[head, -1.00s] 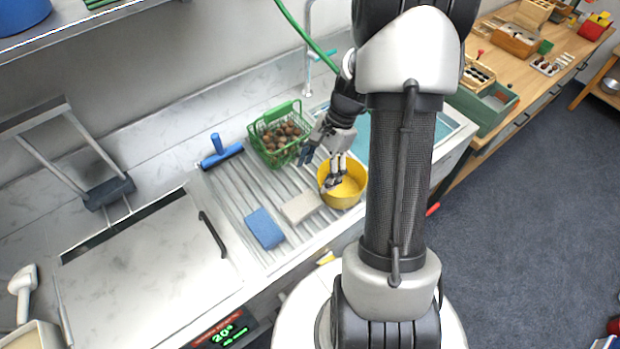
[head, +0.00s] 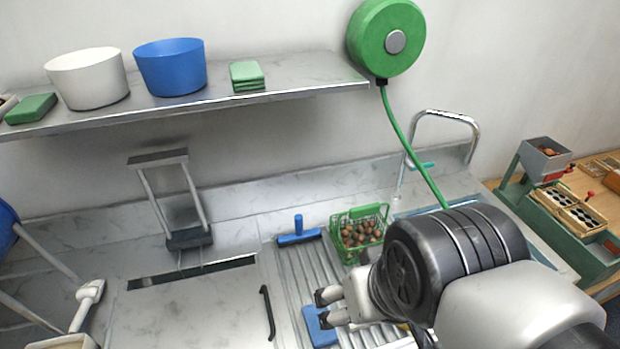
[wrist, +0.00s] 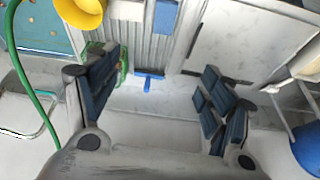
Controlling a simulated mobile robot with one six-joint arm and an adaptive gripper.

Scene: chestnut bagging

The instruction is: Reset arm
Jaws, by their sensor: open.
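My gripper (head: 328,307) is open and empty. In the head view it hangs in front of the ribbed drainboard (head: 305,270), with my arm reaching in from the lower right. In the wrist view its two blue-padded fingers (wrist: 160,98) stand wide apart with nothing between them. The green wire basket (head: 350,250) with brown chestnuts (head: 362,232) stands on the drainboard beyond it. In the wrist view the basket is mostly hidden behind the left finger. The yellow bowl (wrist: 82,12) is at the top left of the wrist view and nearly all hidden by my arm in the head view.
A blue squeegee (head: 298,236) lies left of the basket. The shelf (head: 300,88) holds a white bowl (head: 88,80) and a blue bowl (head: 170,68). A green hose (head: 410,150) hangs from a reel (head: 385,40).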

